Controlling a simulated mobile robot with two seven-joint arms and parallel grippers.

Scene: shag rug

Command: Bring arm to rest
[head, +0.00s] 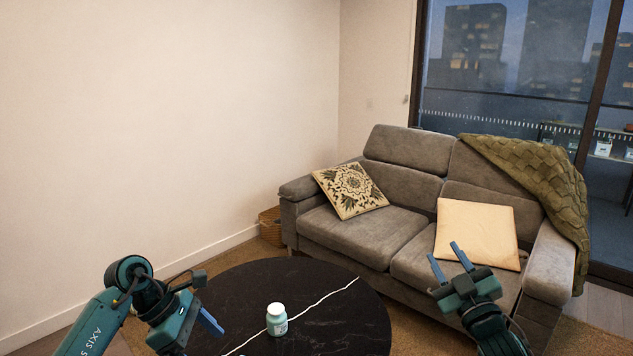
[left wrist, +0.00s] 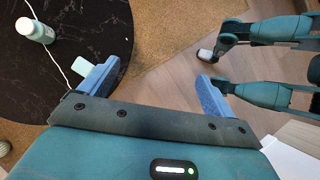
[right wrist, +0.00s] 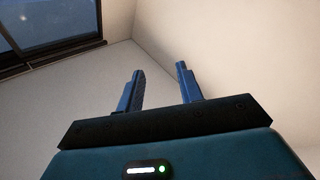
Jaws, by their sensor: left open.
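My left gripper (head: 207,303) is in the lower left of the head view, by the left edge of the black round table. In the left wrist view my left gripper's fingers (left wrist: 153,85) are wide apart with nothing between them. My right gripper (head: 449,258) is raised at the lower right of the head view, in front of the sofa. In the right wrist view its fingers (right wrist: 160,80) point up, apart and empty, with only wall and ceiling behind.
A grey sofa (head: 355,236) with two cushions and a green throw (head: 540,175) stands behind. A basket (head: 270,228) sits at the sofa's left end. Bare wall fills the left.

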